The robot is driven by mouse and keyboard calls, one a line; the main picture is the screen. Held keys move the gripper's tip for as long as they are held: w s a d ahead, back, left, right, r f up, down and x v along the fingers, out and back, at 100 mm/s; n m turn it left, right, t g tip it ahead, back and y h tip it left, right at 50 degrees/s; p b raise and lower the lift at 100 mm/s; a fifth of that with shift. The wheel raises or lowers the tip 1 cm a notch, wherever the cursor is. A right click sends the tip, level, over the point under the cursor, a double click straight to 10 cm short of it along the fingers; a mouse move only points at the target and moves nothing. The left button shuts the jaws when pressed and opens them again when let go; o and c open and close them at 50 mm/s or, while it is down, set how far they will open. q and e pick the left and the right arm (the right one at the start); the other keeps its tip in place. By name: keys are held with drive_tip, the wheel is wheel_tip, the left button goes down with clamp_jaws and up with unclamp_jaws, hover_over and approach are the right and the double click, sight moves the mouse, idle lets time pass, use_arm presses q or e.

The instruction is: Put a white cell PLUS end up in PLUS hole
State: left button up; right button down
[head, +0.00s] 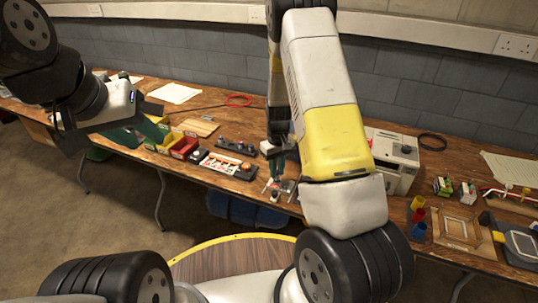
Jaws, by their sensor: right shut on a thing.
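My right gripper (275,172) points down over the table's front half, with its teal fingers close together. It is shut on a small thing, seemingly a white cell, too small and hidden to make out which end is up. Just below the fingers is a small pale and red unit with dark parts (283,186); I cannot make out any PLUS hole on it. To its left, a white tray (222,165) holds small orange and dark pieces, and a black holder (236,147) stands behind it.
Red and yellow bins (184,147) stand below and right of my left gripper. A white and grey machine (395,155) stands right of my right arm. Cups (418,216) and a wooden frame (462,230) lie further right.

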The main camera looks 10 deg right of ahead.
drive_tip(key=shift+f, duration=1.05)
idle(0.7)
drive_tip(key=c, duration=1.2)
unclamp_jaws()
drive_tip(key=shift+r, duration=0.1)
drive_tip(key=shift+r, duration=3.4)
